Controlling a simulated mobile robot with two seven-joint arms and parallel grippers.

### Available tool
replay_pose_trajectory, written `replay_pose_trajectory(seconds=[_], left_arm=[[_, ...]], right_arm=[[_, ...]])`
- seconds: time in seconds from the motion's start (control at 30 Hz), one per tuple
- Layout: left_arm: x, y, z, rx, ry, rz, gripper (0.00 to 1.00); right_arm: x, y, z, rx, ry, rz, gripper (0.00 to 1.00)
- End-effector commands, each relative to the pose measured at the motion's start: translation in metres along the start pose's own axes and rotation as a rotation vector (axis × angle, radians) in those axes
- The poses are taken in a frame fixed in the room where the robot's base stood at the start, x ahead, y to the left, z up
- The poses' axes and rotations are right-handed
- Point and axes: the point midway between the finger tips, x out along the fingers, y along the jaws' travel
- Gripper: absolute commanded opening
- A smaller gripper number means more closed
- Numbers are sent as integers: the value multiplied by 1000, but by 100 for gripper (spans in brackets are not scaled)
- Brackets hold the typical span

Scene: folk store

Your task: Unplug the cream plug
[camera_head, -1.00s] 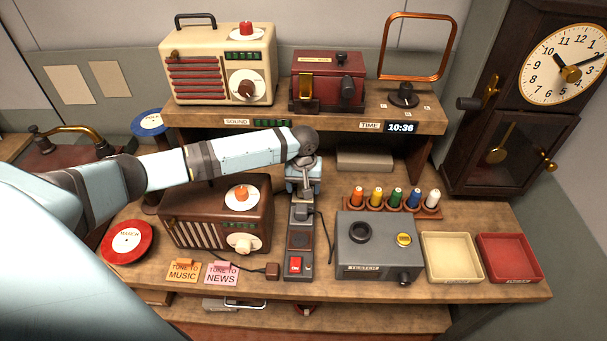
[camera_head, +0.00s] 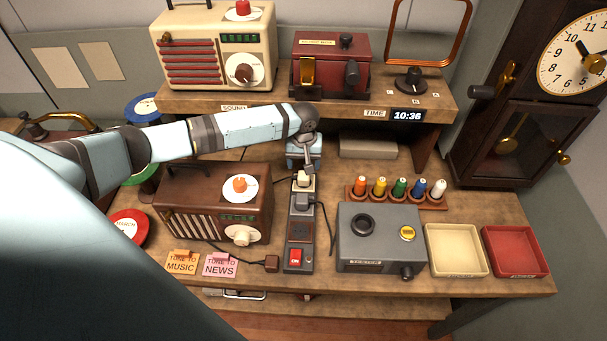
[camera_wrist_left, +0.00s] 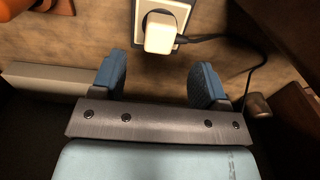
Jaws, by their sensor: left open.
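The cream plug (camera_head: 303,180) sits in the far end of the dark power strip (camera_head: 291,267), just beyond a grey plug (camera_head: 302,199). In the left wrist view the cream plug (camera_wrist_left: 160,33) stands in a pale socket, with a dark cord running right. My left gripper (camera_wrist_left: 158,76) is open and empty. Its two blue fingers point toward the plug, one to each side of its line, and stop short of it in the picture. In the head view the left gripper is behind the plug, under the shelf edge. My right gripper is not in view.
A brown radio (camera_head: 205,205) stands left of the strip, and a grey tester box (camera_head: 378,238) stands right. A rack of colored spools (camera_head: 390,200) is behind the box. The raised shelf (camera_head: 200,103) with a cream radio (camera_head: 215,48) overhangs the back.

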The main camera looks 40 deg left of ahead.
Motion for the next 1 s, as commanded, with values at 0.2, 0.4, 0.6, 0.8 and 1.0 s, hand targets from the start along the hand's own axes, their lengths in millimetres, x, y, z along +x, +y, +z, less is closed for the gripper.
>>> replay_pose_trajectory(seconds=[0.2, 0.4, 0.6, 0.8, 1.0], left_arm=[[34, 0, 1, 0, -2, -2, 68], [58, 1, 1, 0, -1, 1, 68], [68, 0, 1, 2, 0, -1, 68], [69, 0, 0, 2, 0, 0, 68], [69, 0, 0, 2, 0, 0, 68]], right_arm=[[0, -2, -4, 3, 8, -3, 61], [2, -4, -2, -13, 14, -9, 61], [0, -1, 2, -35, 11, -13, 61], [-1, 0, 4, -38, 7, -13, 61], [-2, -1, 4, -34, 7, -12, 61]])
